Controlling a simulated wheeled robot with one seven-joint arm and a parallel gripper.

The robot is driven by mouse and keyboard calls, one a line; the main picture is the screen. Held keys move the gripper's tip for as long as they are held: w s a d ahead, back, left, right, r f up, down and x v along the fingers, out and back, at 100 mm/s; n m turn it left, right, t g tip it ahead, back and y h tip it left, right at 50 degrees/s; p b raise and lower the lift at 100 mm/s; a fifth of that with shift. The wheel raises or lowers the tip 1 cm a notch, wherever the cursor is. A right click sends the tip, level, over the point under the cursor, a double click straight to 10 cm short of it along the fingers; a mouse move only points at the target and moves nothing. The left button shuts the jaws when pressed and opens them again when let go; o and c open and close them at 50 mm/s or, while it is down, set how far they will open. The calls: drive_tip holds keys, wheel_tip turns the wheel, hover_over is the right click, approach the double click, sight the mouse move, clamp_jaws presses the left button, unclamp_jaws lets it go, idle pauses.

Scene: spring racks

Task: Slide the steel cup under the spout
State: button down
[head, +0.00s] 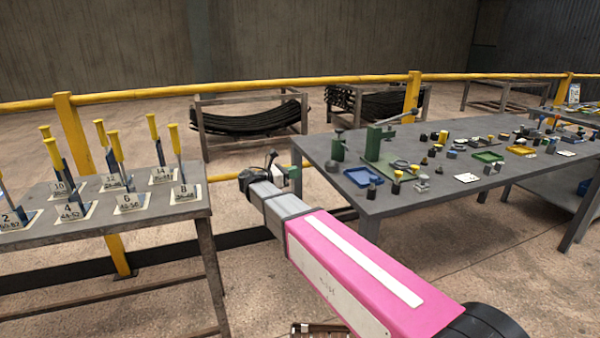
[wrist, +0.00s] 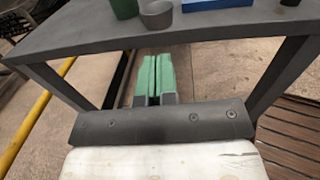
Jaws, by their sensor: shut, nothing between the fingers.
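The steel cup (wrist: 157,14) is a small grey round cup near the table edge, at the top of the wrist view. It stands beside the green base of a stand (wrist: 124,8). In the head view the cup (head: 332,166) is small, at the foot of the green stand (head: 337,149) at the table's left end. A dark part on top of that stand may be the spout; its outlet is not clear. My gripper has green fingers (wrist: 154,76), pressed together and empty. They are short of the table edge, apart from the cup. In the head view my gripper (head: 292,173) is left of the table.
The grey table (head: 400,200) holds a blue tray (head: 362,177), a taller green press (head: 376,142) and many small parts. A left table (head: 110,225) carries yellow-handled tools. A yellow rail (head: 250,85) runs behind. Floor shows between the tables.

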sight(329, 170)
drive_tip(key=x, duration=1.1)
drive_tip(key=shift+w+d, duration=0.1)
drive_tip(key=shift+d, duration=0.25)
drive_tip(key=shift+x, duration=1.8)
